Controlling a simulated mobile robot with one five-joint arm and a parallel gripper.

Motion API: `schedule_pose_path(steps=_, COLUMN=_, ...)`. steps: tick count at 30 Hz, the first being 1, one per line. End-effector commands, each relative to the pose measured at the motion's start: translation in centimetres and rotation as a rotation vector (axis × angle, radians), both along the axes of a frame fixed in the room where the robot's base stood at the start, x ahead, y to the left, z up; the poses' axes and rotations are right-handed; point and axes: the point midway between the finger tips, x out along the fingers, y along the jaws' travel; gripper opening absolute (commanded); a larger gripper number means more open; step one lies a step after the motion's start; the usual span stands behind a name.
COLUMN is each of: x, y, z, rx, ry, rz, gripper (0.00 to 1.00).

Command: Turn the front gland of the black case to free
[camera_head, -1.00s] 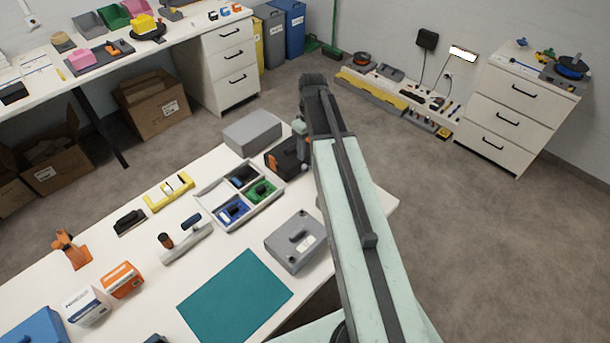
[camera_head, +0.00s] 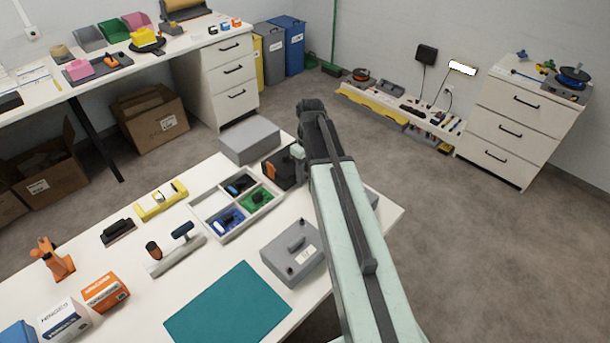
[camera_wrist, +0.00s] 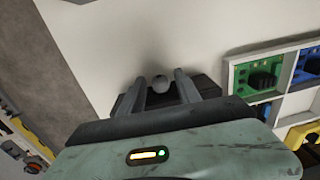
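The black case (camera_head: 278,172) with an orange part stands near the far right edge of the white table, partly hidden behind my arm. In the wrist view the dark case (camera_wrist: 206,84) lies under my gripper. A round grey knob, seemingly the front gland (camera_wrist: 160,83), shows between the two fingers. My gripper (camera_wrist: 160,77) is open, one finger on each side of the knob with small gaps visible. I cannot tell how deep the fingers reach around it. In the head view my arm hides the gland and fingertips.
A grey box (camera_head: 250,152) stands just behind the black case. A divided white tray (camera_head: 207,205) with blue and green parts lies to its left. A grey case (camera_head: 283,262) and a teal mat (camera_head: 228,308) lie nearer. Floor is open to the right.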

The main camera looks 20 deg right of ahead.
Motion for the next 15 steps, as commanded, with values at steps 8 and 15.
schedule_pose_path(steps=8, x=-0.02, y=0.31, z=0.02, rx=0.001, ry=0.000, rz=0.000, gripper=0.00)
schedule_pose_path(steps=15, x=-0.21, y=0.22, z=-0.05, rx=-0.039, ry=-0.015, rz=-0.001, gripper=0.00)
